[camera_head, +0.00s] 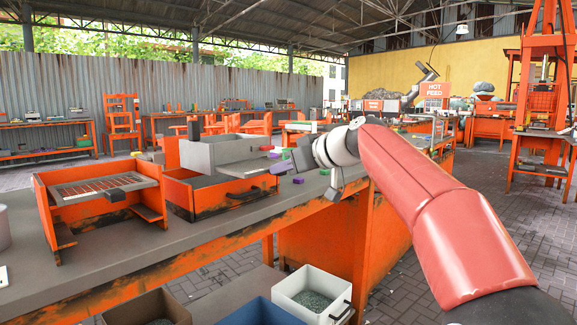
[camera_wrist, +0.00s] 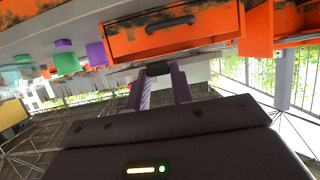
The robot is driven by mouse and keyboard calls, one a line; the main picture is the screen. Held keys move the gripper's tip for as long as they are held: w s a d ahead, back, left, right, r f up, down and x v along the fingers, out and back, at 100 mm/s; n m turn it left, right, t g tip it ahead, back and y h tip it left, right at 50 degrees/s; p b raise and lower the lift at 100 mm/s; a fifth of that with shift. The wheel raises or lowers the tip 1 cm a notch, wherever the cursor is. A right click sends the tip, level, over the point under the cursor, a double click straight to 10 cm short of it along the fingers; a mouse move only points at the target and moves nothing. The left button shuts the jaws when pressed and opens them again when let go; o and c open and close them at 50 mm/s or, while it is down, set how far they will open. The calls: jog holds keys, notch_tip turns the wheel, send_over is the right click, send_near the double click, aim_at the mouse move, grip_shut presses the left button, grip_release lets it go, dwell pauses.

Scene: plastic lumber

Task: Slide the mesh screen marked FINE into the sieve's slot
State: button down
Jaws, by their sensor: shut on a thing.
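The orange sieve frame (camera_head: 60,215) stands on the bench at the left. A mesh panel (camera_head: 90,190) with a dark grey handle block (camera_head: 122,180) lies across its top. I can read no FINE mark.
An orange drawer (camera_head: 222,203) with a dark handle stands beside the sieve, near a grey tray (camera_head: 228,150). Purple and green blocks lie close to my gripper. A grey bin of granules (camera_head: 313,293) stands below the bench. Bare bench (camera_head: 130,245) lies before the sieve.

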jog(key=p, duration=0.5)
send_near(246, 162)
jog(key=shift+s+f+x, duration=0.1)
jog(key=shift+f+x, duration=0.1)
jog(key=shift+x, duration=1)
jog(key=shift+s+f+x, duration=0.15)
jog(key=shift+f+x, duration=0.05)
jog(key=shift+x, duration=0.95)
dwell(0.3)
jog(key=shift+w+a, duration=0.2)
jog(key=shift+a, duration=0.05)
jog(key=shift+w+a, duration=0.6)
jog(key=shift+a, duration=0.1)
jog(key=c, duration=1.1)
grip_release()
jog(key=shift+f, duration=0.1)
jog(key=shift+s+d, duration=0.15)
jog(key=shift+d, duration=0.1)
jog(key=b+v, duration=0.2)
jog(key=v, duration=0.5)
jog(key=shift+s+r, duration=0.1)
jog(key=shift+r, duration=0.15)
